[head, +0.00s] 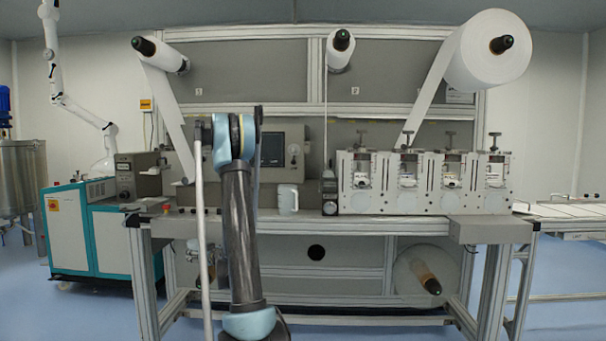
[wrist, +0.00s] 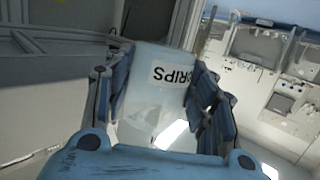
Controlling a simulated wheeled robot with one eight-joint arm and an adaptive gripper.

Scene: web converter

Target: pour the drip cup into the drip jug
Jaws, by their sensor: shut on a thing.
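My gripper (wrist: 160,92) is shut on the drip cup (wrist: 150,105), a pale, translucent cup with a white label that reads DRIPS upside down in the wrist view. The cup lies between the two blue and black fingers. In the head view my arm hides the gripper and the cup, so I cannot tell the cup's tilt in the room or its contents. A light grey jug (head: 288,198) with a handle stands upright on the machine's ledge, just right of my arm; it looks like the drip jug.
The converter's ledge (head: 400,217) runs behind my arm. A row of metal station blocks (head: 420,183) stands right of the jug, with a small dark-faced unit (head: 330,195) between. A screen (head: 272,149) is above the jug. A large white roll (head: 487,50) hangs upper right.

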